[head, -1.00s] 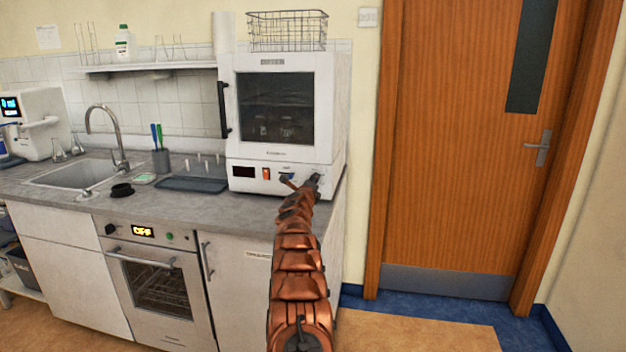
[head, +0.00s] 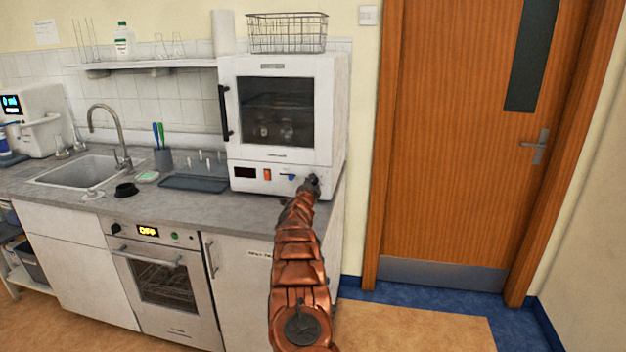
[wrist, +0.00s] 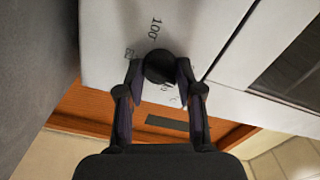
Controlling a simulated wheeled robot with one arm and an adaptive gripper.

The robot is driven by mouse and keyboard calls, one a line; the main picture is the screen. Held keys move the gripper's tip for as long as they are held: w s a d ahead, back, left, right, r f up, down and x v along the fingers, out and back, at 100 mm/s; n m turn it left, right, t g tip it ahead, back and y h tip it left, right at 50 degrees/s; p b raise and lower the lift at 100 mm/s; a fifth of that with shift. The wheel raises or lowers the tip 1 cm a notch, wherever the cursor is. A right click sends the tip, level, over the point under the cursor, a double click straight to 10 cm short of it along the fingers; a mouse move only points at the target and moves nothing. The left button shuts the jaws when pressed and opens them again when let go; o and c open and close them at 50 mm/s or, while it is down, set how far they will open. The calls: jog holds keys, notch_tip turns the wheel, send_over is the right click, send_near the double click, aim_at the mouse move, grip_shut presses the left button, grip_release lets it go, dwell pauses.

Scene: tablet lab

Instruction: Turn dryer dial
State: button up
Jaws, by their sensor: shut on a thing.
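The white dryer (head: 236,130) stands on the counter, its windowed door closed. In the head view my gripper (head: 312,183) is at the right end of the dryer's lower front panel and hides the dial there. In the wrist view the black round dial (wrist: 159,67) sits between the two fingertips of my gripper (wrist: 160,72), on the white panel (wrist: 205,25) with printed marks, "100" among them. The fingers are shut on the dial from both sides. The dial's pointer direction cannot be told.
An orange switch (head: 267,174) and a dark display (head: 245,172) are on the same panel. A wire basket (head: 287,35) stands on top of the dryer. A blue-grey tray (head: 194,183) lies left on the counter. A wooden door (head: 450,150) is at right.

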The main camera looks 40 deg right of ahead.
jog(key=shift+r+n+p, duration=0.1)
jog(key=shift+n+p, duration=0.35)
jog(key=shift+n, duration=0.45)
jog(key=o, duration=1.2)
jog(key=shift+c, duration=0.2)
